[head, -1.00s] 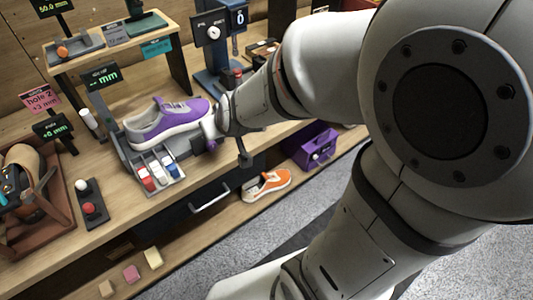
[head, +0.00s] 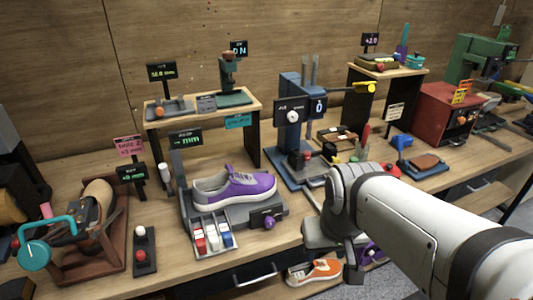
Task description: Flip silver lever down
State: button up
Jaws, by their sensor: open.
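No part in view is clearly the silver lever. A pale upright cylinder (head: 164,176) stands on the bench left of the sneaker fixture, and a thin pale bar lies at the base of the blue press (head: 288,135); I cannot tell whether either is the lever. The purple sneaker (head: 235,187) rests on the grey fixture (head: 262,213), which has a purple knob (head: 268,222) at its front. My gripper (head: 335,243) is at the bench's front edge, right of the fixture, apart from the sneaker. It is open and seems empty; its fingertips are partly hidden.
Red, white and blue bottles (head: 213,237) stand in the fixture's front tray. A black box (head: 144,245) with white and red knobs is to the left. An orange shoe (head: 314,271) lies on the lower shelf. A red toolbox (head: 440,113) stands at right.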

aim_at(162, 168)
jog(key=z, duration=1.4)
jog(key=k, duration=1.2)
jog(key=u, duration=1.45)
jog(key=i, duration=1)
jog(key=u, duration=0.1)
